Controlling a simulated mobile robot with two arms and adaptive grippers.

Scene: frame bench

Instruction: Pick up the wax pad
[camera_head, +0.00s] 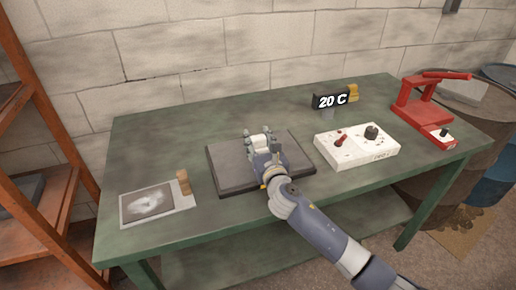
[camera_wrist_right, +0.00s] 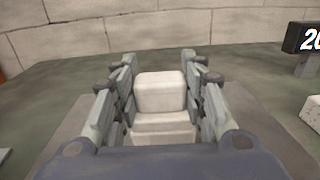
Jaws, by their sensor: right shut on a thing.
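The wax pad is most likely the off-white block (camera_wrist_right: 160,95) between the fingers of my right gripper in the wrist view. In the head view the pale block (camera_head: 258,142) shows just beyond my right gripper (camera_head: 262,146). The right gripper is shut on it, over a dark grey flat mat (camera_head: 228,178) on the green bench. A second pale layer shows below the block in the wrist view. I cannot tell whether the block touches the mat. My left gripper is out of view.
The green bench (camera_head: 150,150) also holds a plate with a dark picture and a wooden peg (camera_head: 183,182) at left. At right are a white control box (camera_head: 357,148), a "20 C" display (camera_head: 332,101) and a red press (camera_head: 412,108). An orange shelf (camera_head: 50,125) stands left.

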